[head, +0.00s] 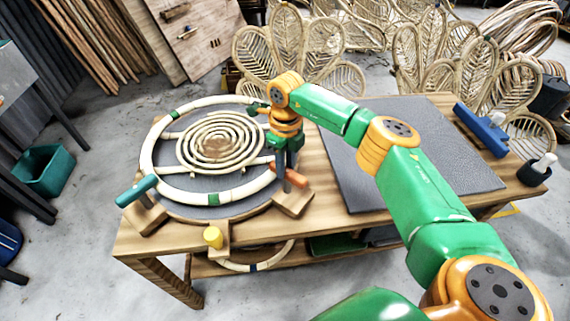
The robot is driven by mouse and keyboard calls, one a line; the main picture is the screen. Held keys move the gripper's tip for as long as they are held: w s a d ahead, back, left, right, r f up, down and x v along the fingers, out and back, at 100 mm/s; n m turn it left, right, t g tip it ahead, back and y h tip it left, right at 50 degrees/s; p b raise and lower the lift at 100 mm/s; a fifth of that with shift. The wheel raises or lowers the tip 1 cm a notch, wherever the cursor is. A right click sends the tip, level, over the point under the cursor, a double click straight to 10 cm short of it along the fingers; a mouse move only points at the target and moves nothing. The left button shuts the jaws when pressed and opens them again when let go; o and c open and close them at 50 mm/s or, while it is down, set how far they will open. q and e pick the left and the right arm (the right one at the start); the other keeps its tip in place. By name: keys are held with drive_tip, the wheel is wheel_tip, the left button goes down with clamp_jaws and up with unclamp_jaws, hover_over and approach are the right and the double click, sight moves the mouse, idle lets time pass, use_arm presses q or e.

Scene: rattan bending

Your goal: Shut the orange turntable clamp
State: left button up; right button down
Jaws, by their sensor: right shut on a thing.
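The orange turntable clamp (297,179) sits at the right front edge of the round grey turntable (235,209), on a wooden block. Its orange handle is tilted. My right gripper (283,178) points down at this clamp, with its dark fingers shut on the orange handle; the fingers hide part of it. A pale rattan ring (150,160) with green bands lies around the turntable, and a rattan spiral (216,143) lies inside it. My left gripper is not in view.
A teal clamp (136,191) is at the turntable's left and a yellow one (213,237) at the front. A grey mat (440,165) covers the right of the wooden table (330,218) and is clear.

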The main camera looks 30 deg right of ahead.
drive_tip(key=c, duration=0.6)
unclamp_jaws()
drive_tip(key=shift+d, duration=0.1)
wheel_tip(320, 180, up, 7)
drive_tip(key=shift+b, duration=0.65)
